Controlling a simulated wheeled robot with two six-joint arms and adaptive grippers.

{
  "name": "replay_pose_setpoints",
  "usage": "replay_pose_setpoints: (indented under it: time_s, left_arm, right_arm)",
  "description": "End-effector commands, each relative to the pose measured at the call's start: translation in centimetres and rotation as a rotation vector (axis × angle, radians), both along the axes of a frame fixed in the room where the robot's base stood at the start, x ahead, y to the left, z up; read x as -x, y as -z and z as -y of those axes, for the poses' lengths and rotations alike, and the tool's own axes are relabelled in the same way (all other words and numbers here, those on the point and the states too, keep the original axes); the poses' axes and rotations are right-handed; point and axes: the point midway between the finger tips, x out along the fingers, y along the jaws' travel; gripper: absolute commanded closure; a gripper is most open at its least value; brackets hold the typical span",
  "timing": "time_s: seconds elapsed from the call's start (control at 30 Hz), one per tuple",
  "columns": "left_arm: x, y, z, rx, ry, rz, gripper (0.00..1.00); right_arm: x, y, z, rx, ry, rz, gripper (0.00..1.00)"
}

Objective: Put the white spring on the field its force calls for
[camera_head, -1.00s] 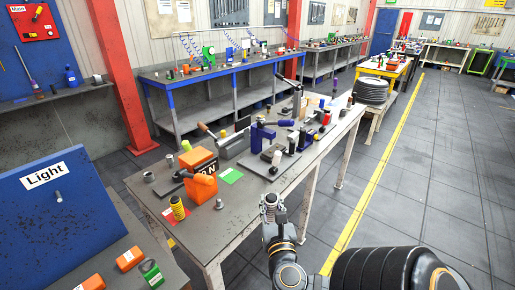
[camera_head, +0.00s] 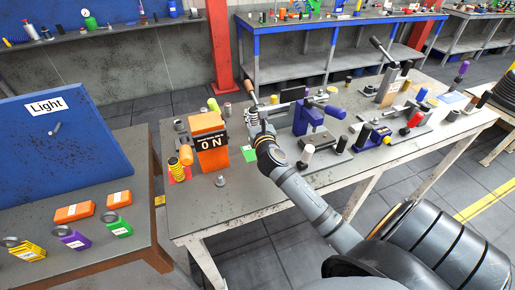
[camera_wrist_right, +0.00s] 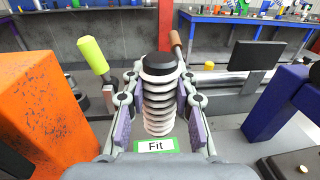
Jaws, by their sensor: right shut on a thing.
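The white spring (camera_wrist_right: 160,101) with a black top is upright between the fingers of my right gripper (camera_wrist_right: 158,118), which is shut on it. In the head view the spring (camera_head: 253,117) and the right gripper (camera_head: 259,133) are above the workbench, right of the orange force tester (camera_head: 210,162). The green field (camera_head: 249,154) lies on the bench just below the gripper. In the wrist view the green field (camera_wrist_right: 140,153) bears the label "Fit", and the spring's lower end appears just behind it; I cannot tell its height. A yellow spring (camera_head: 180,169) stands on the red field (camera_head: 184,178). My left gripper is not in view.
A yellow-green handle (camera_wrist_right: 93,56) rises behind. A side table with a blue "Light" board (camera_head: 60,140) is at left.

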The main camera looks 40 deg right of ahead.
Motion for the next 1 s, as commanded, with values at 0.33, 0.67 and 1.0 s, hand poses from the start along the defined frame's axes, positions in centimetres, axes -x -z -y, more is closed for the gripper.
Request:
replay_pose_setpoints:
  time_s: [0.33, 0.67, 1.0]
  left_arm:
    - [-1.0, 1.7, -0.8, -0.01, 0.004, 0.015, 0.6]
    - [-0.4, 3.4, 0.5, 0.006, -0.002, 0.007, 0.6]
    - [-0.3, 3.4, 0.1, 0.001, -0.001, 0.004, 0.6]
  right_arm:
    - [0.1, 6.2, 0.0, 0.0, 0.001, -0.002, 1.0]
    - [0.1, 9.7, 0.0, -0.001, 0.002, -0.003, 1.0]
    - [0.1, 10.1, 0.0, -0.001, 0.0, -0.002, 1.0]
